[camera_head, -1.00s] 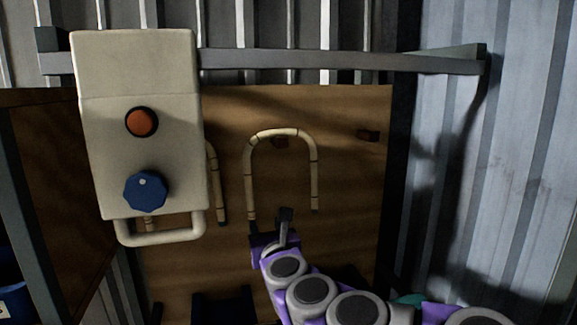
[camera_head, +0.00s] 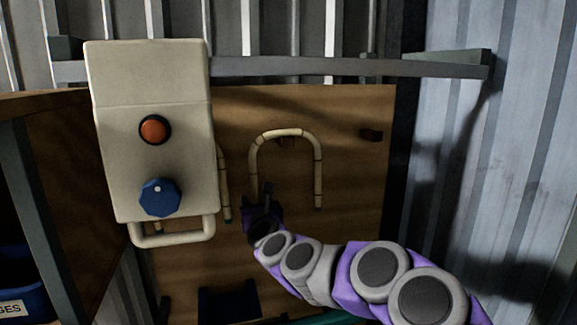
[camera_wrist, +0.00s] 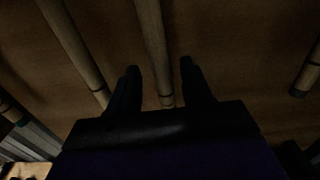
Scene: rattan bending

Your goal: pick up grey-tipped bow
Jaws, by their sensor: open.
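A pale, cane-coloured U-shaped bow (camera_head: 319,175) hangs, arch up, on the brown board. Its right tip looks dark grey-green; I cannot be sure of the colour. My gripper (camera_head: 268,190) is at the lower part of its left leg and hides that end. In the wrist view, my gripper (camera_wrist: 159,78) is open, with a cane leg (camera_wrist: 152,45) showing between its two fingers, not clamped. Another leg (camera_wrist: 309,72) with a dark grey tip hangs at the right. A second bow (camera_head: 224,180) is mostly hidden behind the control box.
The cream control box (camera_head: 150,90) with an orange button (camera_head: 155,130), blue knob (camera_head: 160,197) and lower handle stands left of my gripper. A grey rail (camera_head: 350,67) crosses above. Board right of the bow is clear.

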